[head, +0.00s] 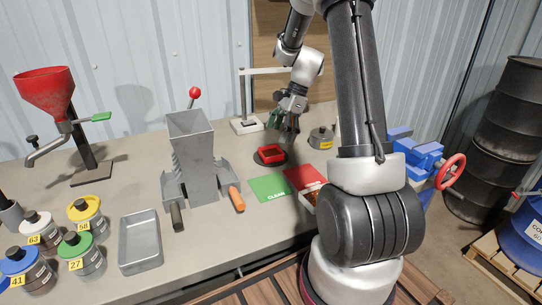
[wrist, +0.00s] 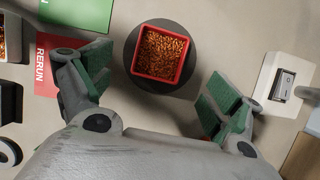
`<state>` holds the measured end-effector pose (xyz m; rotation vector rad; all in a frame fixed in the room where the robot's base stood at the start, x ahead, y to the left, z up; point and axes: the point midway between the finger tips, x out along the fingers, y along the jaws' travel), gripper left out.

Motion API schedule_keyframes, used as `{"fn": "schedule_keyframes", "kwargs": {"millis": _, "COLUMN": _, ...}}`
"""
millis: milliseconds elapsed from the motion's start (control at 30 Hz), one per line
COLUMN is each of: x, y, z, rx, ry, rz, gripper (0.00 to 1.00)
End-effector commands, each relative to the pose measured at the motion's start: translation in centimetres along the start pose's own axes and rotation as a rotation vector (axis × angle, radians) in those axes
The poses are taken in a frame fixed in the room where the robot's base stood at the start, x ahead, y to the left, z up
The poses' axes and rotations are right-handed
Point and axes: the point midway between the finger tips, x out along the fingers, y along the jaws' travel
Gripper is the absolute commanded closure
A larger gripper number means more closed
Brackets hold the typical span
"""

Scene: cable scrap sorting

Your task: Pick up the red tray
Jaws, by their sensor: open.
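The red tray (wrist: 137,66) is a small square tray filled with copper-coloured granules. It sits on a round dark plate (wrist: 129,84) on the bench. In the head view the red tray (head: 272,149) is right of the grey metal machine. My gripper (wrist: 154,100) is open, with its green-padded fingers spread on either side of the tray and a little short of it in the wrist view. The fingers do not touch the tray. In the head view my gripper (head: 284,122) hangs above the bench, just behind and right of the tray.
A green mat (head: 270,187) and a red "RERUN" mat (wrist: 55,66) lie nearby. A white stand base with a switch (wrist: 283,82) is at the right in the wrist view. The grey hopper machine (head: 194,160) stands left of the tray. A metal pan (head: 140,240) lies nearer the front.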

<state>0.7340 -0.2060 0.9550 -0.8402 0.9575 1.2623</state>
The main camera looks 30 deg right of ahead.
Motion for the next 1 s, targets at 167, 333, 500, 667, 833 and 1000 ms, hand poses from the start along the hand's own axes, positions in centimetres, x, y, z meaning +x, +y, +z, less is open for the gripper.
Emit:
{"fn": "schedule_keyframes", "kwargs": {"millis": 167, "x": 2.4, "y": 0.1, "z": 0.1, "rx": -0.002, "ry": 0.0, "rz": 0.002, "gripper": 0.09}}
{"fn": "schedule_keyframes", "kwargs": {"millis": 333, "x": 5.1, "y": 0.1, "z": 0.2, "rx": -0.004, "ry": 0.0, "rz": 0.003, "gripper": 0.09}}
{"fn": "schedule_keyframes", "kwargs": {"millis": 500, "x": 6.6, "y": 0.0, "z": 0.2, "rx": -0.004, "ry": 0.001, "rz": 0.0, "gripper": 0.09}}
{"fn": "schedule_keyframes", "kwargs": {"millis": 667, "x": 6.6, "y": 0.0, "z": 0.2, "rx": -0.005, "ry": 0.001, "rz": -0.001, "gripper": 0.09}}
{"fn": "schedule_keyframes", "kwargs": {"millis": 833, "x": 6.6, "y": 0.0, "z": 0.2, "rx": -0.005, "ry": 0.001, "rz": -0.001, "gripper": 0.31}}
{"fn": "schedule_keyframes", "kwargs": {"millis": 1000, "x": 6.6, "y": 0.0, "z": 0.2, "rx": -0.005, "ry": 0.001, "rz": -0.001, "gripper": 0.61}}
